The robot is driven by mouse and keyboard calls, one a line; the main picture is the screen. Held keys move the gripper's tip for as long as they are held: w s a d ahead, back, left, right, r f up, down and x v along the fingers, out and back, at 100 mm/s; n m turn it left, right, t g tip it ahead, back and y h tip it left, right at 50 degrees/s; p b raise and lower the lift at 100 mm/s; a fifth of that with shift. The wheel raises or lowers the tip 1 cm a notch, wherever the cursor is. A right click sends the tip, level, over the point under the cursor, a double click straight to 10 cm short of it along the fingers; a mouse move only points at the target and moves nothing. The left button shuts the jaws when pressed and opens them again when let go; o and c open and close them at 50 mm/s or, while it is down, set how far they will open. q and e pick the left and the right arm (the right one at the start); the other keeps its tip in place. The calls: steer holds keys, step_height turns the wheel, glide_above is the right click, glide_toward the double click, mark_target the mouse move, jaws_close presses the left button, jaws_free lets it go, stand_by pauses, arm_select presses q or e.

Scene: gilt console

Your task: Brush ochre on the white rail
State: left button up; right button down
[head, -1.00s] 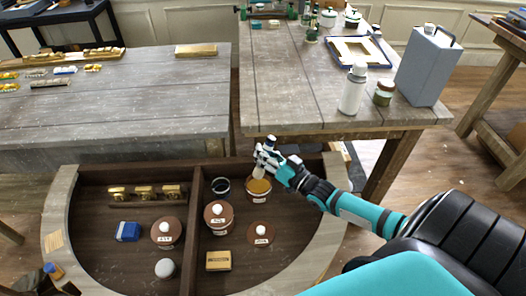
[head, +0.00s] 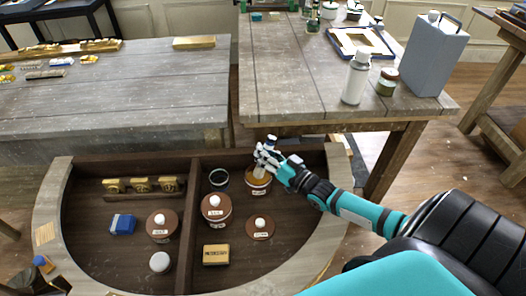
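My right gripper (head: 268,156) is over the back of the half-round console (head: 47,215). It appears shut on a brush (head: 260,171), with a dark end above the fingers and a pale part below. The brush's lower end reaches into the mouth of the open pot of ochre (head: 258,187); the fingers partly hide it, and I cannot tell how deep it goes. I cannot pick out a white rail with certainty in the head view. My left gripper is not in view.
An open dark pot (head: 218,180) stands left of the ochre. A lidded brown pot (head: 215,212), a loose knobbed lid (head: 260,228) and a yellow box (head: 215,254) are in front.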

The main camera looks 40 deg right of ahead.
steer(key=shift+f, duration=0.3)
stand_by(0.4)
